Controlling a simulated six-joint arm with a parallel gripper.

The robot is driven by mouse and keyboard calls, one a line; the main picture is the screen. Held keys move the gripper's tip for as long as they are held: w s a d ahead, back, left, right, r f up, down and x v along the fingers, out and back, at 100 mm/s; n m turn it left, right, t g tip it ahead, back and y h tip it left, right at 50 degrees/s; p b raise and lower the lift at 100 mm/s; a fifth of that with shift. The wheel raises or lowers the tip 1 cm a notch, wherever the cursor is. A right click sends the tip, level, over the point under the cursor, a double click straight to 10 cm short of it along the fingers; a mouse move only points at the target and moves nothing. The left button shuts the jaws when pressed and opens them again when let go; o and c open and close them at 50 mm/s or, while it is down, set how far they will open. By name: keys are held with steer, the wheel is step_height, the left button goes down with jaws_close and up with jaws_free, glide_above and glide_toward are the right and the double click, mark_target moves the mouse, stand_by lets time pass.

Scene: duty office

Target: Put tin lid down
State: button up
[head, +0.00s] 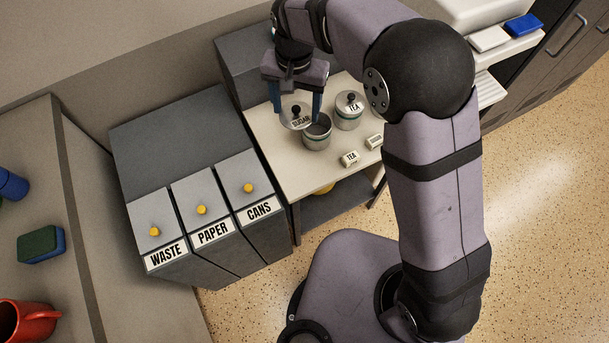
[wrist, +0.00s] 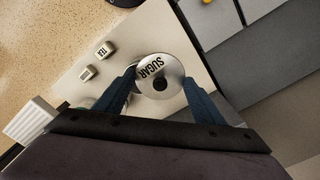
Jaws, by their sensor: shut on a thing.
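A round metal lid marked SUGAR (head: 293,123) with a dark knob is held between the fingers of my gripper (head: 297,106). In the wrist view the SUGAR lid (wrist: 152,66) sits between the two blue fingers of my gripper (wrist: 159,78), its label facing the camera. An open tin (head: 317,140) with a dark inside stands on the cream table just right of and below the lid; the lid appears beside its mouth, not on it. Its exact height above the table is hard to tell.
A second tin with a TEA lid (head: 349,121) stands to the right on the cream table (head: 279,160). Small TEA (head: 350,159) and SUGAR (head: 375,142) blocks lie near the front. The WASTE, PAPER and CANS bins (head: 213,234) stand left. The table's front left is bare.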

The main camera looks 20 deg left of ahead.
steer(key=s+d+f, duration=0.5)
steer(key=s, duration=0.2)
steer(key=shift+a+f, duration=0.2)
steer(key=shift+f, duration=2.4)
steer(key=shift+a+f, duration=0.2)
steer(key=shift+f, duration=2.35)
steer(key=o, duration=0.6)
steer(key=shift+f, duration=0.15)
steer(key=o, duration=0.4)
step_height(320, 180, up, 12)
steer(key=shift+r+b, duration=0.2)
steer(key=shift+b, duration=0.3)
